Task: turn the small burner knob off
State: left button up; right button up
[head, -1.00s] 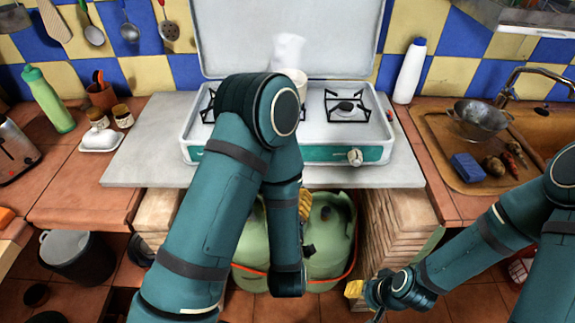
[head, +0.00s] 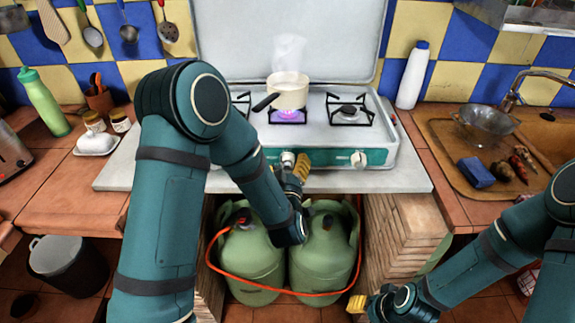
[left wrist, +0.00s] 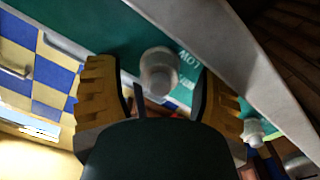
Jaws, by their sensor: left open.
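The stove (head: 268,158) has a green front panel with a white knob (head: 288,159) near the middle and another knob (head: 358,159) to its right. My left gripper (head: 290,168) is open at the middle knob. In the left wrist view, that knob (left wrist: 158,70) shows between the two yellow fingers, with a gap on each side. The second knob (left wrist: 253,132) shows beyond one finger. A violet flame (head: 288,115) burns under a steaming pot (head: 290,90). My right gripper (head: 362,303) is low at the bottom, and its jaw opening is unclear.
The right burner (head: 348,110) is bare and shows no flame. The pot's dark handle (head: 265,102) points left. Green gas bottles (head: 325,250) with an orange hose stand below the counter. A white bottle (head: 412,75) stands right of the stove lid.

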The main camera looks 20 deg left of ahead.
pick_arm(q)
jog(key=shift+w, duration=0.2)
grip_shut()
dwell(0.3)
jog(key=m, duration=0.5)
jog(key=shift+m, duration=0.4)
jog(key=m, duration=0.4)
jog(key=shift+m, duration=0.4)
jog(key=shift+a+f+m, duration=0.1)
jog(key=shift+m, duration=0.2)
jog(key=shift+s, duration=0.1)
